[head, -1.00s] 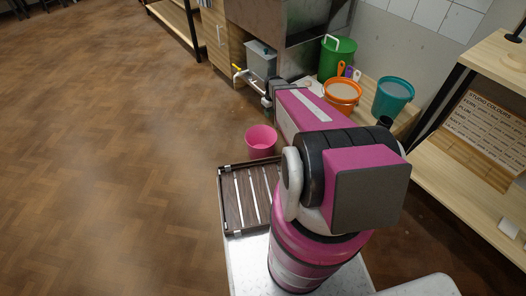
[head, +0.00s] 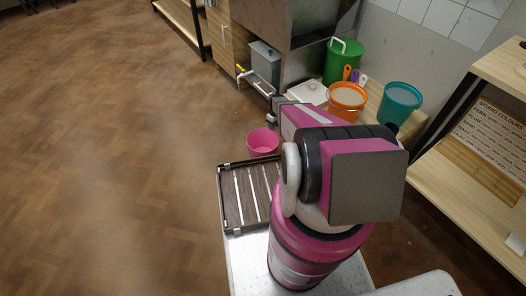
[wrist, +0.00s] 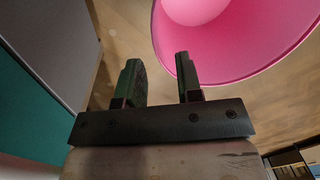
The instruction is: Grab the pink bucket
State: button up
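The pink bucket (head: 263,142) stands upright on the wooden floor in the head view, just beyond the slatted tray. In the wrist view its open rim and inside (wrist: 235,40) fill the upper right. My gripper (wrist: 158,78) is open, with an empty gap between its two fingers. The right fingertip overlaps the bucket's near rim in the picture; I cannot tell whether it touches. The left finger is clear of the bucket. In the head view my arm hides most of the gripper.
Behind the pink bucket, an orange bucket (head: 347,97), a teal bucket (head: 399,101) and a green bucket (head: 341,62) stand by a metal sink unit (head: 288,50). Wooden shelving (head: 468,130) is at the right. The floor at left is clear.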

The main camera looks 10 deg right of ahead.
aim_at(272, 137)
jog(key=f, duration=0.8)
jog(key=shift+s+a+f, duration=0.1)
jog(key=shift+s+a, duration=0.1)
jog(key=shift+a, duration=0.05)
grip_shut()
